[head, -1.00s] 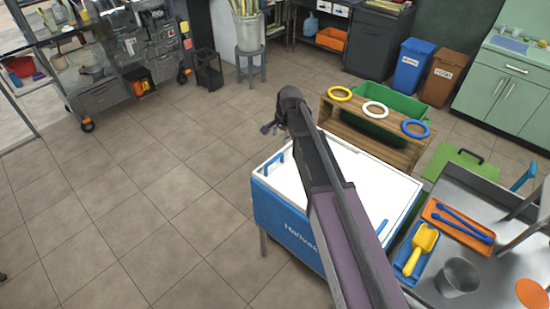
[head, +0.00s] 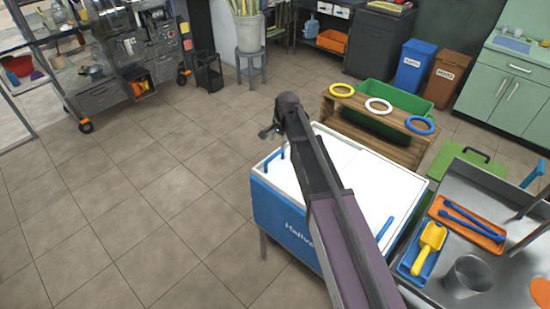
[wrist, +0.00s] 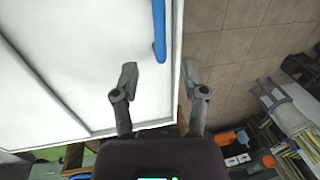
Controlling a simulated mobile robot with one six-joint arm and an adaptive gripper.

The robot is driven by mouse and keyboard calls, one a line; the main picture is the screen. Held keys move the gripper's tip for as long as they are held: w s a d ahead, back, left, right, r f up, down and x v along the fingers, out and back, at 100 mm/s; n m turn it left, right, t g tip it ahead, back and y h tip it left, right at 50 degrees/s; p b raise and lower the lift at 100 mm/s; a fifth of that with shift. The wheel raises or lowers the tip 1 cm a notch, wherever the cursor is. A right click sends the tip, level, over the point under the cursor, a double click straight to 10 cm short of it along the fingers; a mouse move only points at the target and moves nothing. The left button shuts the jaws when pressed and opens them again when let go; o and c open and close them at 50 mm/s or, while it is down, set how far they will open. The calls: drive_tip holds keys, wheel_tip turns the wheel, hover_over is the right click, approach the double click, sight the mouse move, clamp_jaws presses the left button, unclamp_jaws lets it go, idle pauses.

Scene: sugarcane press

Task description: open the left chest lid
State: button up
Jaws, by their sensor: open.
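The blue chest (head: 285,222) stands in the middle of the head view with its white top closed. Its left lid (head: 292,175) has a blue bar handle (head: 272,160) near the left edge. In the wrist view the handle (wrist: 159,30) runs along the white lid (wrist: 85,60), beyond the fingertips and roughly in line with the gap between them. My gripper (wrist: 160,82) is open and empty. In the head view my gripper (head: 270,131) shows small above the chest's far left corner, partly hidden by my arm.
A second blue handle (head: 386,228) is on the right lid. A wooden rack (head: 370,135) with yellow, white and blue rings stands behind the chest. A metal counter (head: 500,278) with a yellow scoop (head: 430,245) adjoins at right. The tiled floor (head: 150,190) at left is clear.

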sight(275, 155)
drive_tip(key=shift+w+a+f+b, duration=0.15)
drive_tip(key=shift+a+f+b, duration=0.05)
drive_tip(key=shift+f+b, duration=1.05)
drive_tip(key=shift+w+a+f+b, duration=0.15)
drive_tip(key=shift+a+f+b, duration=0.1)
drive_tip(key=shift+f+b, duration=0.95)
drive_tip(key=shift+w+a+f+b, duration=0.15)
drive_tip(key=shift+a+f+b, duration=0.05)
drive_tip(key=shift+f+b, duration=1.05)
drive_tip(key=shift+f, duration=0.1)
drive_tip(key=shift+c, duration=0.2)
clamp_jaws()
